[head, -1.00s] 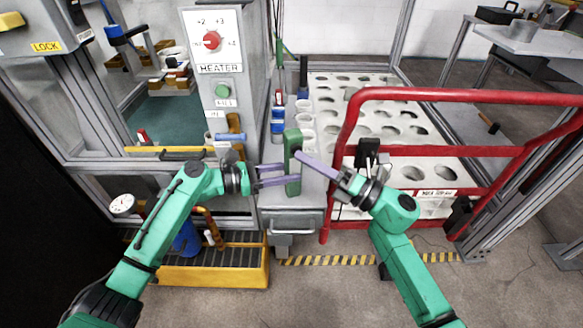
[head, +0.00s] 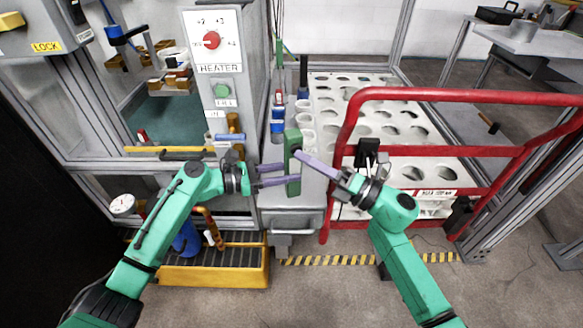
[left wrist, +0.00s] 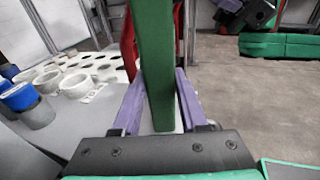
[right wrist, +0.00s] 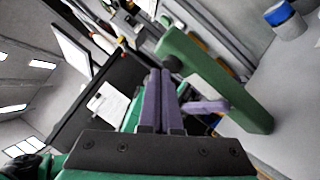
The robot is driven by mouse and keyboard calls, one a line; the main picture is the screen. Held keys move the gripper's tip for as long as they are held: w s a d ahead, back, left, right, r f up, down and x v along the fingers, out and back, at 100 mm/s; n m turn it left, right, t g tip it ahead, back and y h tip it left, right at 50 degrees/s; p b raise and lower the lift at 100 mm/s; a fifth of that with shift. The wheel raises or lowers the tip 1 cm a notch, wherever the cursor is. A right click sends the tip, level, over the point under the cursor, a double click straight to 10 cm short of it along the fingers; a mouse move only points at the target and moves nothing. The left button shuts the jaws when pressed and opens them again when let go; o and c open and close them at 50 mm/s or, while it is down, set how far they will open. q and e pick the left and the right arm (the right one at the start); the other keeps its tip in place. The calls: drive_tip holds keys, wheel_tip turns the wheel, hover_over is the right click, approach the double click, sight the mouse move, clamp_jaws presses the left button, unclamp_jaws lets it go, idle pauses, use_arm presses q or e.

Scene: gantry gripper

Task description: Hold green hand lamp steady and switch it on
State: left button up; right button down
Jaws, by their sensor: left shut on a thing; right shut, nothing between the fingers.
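The green hand lamp (head: 292,165) is held upright above the grey cart top, between my two arms. My left gripper (head: 284,174) is shut on its body from the left; in the left wrist view the lamp (left wrist: 156,70) stands between the two purple fingers (left wrist: 158,100). My right gripper (head: 300,156) is shut and empty, its fingertips at the upper part of the lamp. In the right wrist view the closed fingertips (right wrist: 161,75) are close to a dark round knob (right wrist: 172,64) on the lamp (right wrist: 215,80). I cannot tell whether they touch it. No light shows.
A red rail (head: 440,95) stands right of the lamp, around a white tray with round holes (head: 400,172). The heater panel (head: 213,70) is behind left. White cups and a blue-banded container (head: 277,127) stand behind the lamp.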

drive_tip(key=shift+w+a, duration=0.1)
drive_tip(key=shift+w, duration=0.25)
drive_tip(key=shift+s, duration=0.45)
drive_tip(key=shift+s, duration=0.15)
drive_tip(key=s, duration=0.1)
drive_tip(key=s+d, duration=0.1)
drive_tip(key=s, duration=0.1)
drive_tip(key=s+d, duration=0.1)
drive_tip(key=s, duration=0.1)
drive_tip(key=shift+s, duration=0.25)
